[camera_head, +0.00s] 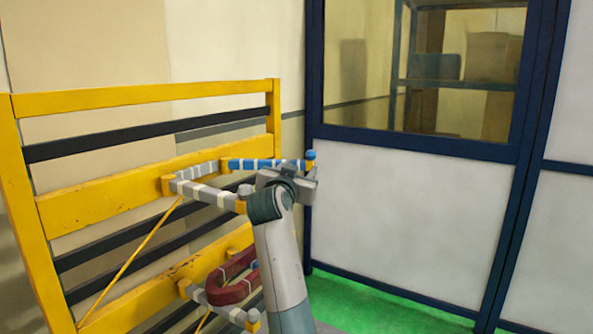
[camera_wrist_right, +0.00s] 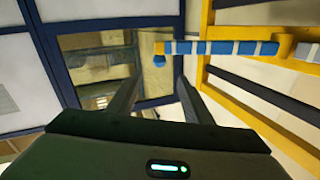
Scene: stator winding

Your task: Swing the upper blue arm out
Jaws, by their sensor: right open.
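My left gripper is out of view.
The yellow frame (camera_head: 110,208) with dark bars fills the left. A grey-and-white striped arm (camera_head: 205,192) sits beside the blue arm. A dark red curved piece (camera_head: 232,286) is lower down. A blue-framed partition (camera_head: 415,215) stands behind, with green floor (camera_head: 370,303) below.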

